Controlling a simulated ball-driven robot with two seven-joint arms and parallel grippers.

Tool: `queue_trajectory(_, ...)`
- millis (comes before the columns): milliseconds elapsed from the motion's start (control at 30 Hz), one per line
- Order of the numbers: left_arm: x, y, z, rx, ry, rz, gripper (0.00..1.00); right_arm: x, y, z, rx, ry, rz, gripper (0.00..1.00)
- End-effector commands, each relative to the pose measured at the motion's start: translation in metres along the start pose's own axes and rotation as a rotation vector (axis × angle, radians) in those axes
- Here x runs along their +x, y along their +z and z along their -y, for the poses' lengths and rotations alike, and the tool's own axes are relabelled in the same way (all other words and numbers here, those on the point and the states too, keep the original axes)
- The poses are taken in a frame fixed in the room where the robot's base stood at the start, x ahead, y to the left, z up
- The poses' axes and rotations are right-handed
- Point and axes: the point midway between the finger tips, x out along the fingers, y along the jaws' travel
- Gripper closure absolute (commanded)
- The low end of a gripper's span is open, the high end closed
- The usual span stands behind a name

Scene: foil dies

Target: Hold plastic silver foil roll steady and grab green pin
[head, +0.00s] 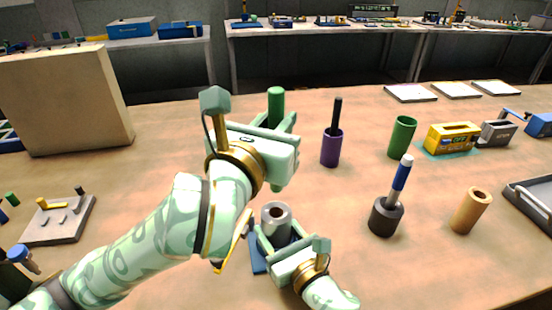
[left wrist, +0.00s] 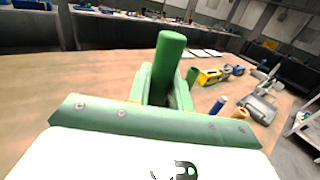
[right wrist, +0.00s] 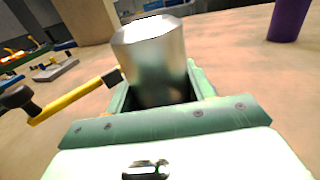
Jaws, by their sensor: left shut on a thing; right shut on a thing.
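A green pin (head: 276,104) stands upright between the fingers of my left gripper (head: 279,128). Its top sticks out above the fingers and a short lower end shows below. In the left wrist view the pin (left wrist: 169,62) rises from between the jaws. The silver foil roll (head: 276,216) stands lower down, nearer me, with its open top showing. My right gripper (head: 280,240) is shut around it. In the right wrist view the shiny roll (right wrist: 154,58) sits between the jaws, its lower part hidden. The pin is apart from the roll.
A purple cup (head: 331,149) with a dark stick, a green cup (head: 401,141), a black holder (head: 385,218) with a blue-and-white pin, and a tan roll (head: 469,212) stand to the right. A beige box (head: 65,100) and a grey peg board (head: 60,222) are left.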

Motion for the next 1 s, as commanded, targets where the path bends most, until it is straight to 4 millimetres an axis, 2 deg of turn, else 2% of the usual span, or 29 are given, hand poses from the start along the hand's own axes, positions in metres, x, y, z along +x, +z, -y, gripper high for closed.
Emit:
queue_trajectory(67,0.0,0.014,0.0,-0.001,0.0,0.004,1.0,0.0,-0.001,0.0,0.0,-0.001,-0.001,0.75)
queue_trajectory(200,0.0,0.025,0.0,0.001,0.0,0.002,1.0,0.0,-0.001,0.0,0.0,-0.001,-0.001,0.75)
queue_trajectory(467,0.0,0.026,0.0,0.001,0.001,0.0,1.0,0.0,-0.001,0.0,0.0,-0.001,-0.002,0.75)
queue_trajectory(500,0.0,0.026,0.0,0.001,0.001,0.0,1.0,0.0,-0.001,0.0,0.0,-0.001,-0.002,0.41)
queue_trajectory(567,0.0,0.026,0.0,0.001,0.001,0.0,1.0,0.0,-0.001,0.0,0.0,-0.001,-0.001,0.24)
queue_trajectory(600,0.0,0.026,0.0,0.001,0.001,0.0,1.0,0.0,-0.001,0.0,0.0,0.0,-0.001,0.21)
queue_trajectory(867,0.0,0.026,0.0,0.001,0.001,0.0,1.0,-0.002,-0.001,-0.001,0.001,0.002,-0.001,0.21)
queue_trajectory(1000,0.0,0.026,0.0,0.001,0.001,0.0,1.0,-0.019,-0.002,0.0,0.001,0.001,-0.003,0.21)
